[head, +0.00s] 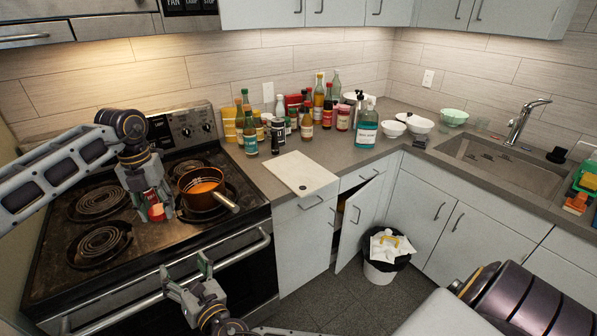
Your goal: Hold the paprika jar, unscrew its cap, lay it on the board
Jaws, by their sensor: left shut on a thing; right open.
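My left gripper (153,203) is shut on a small jar with red contents (156,212), taken as the paprika jar, and holds it over the stove, left of the pot. The fingers cover much of the jar, and I cannot tell whether its cap is on. My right gripper (186,272) is open and empty, lower in the view, in front of the oven door and apart from the jar. The white board (298,168) lies on the counter right of the stove. A dark round spot (303,187) shows near its front edge; I cannot tell whether it is a hole or a cap.
A copper pot (187,187) with orange contents stands on a right burner, its handle pointing toward the front right. Several bottles and jars (306,122) crowd the counter behind the board. A cabinet door (357,220) below stands open, near a bin (380,270).

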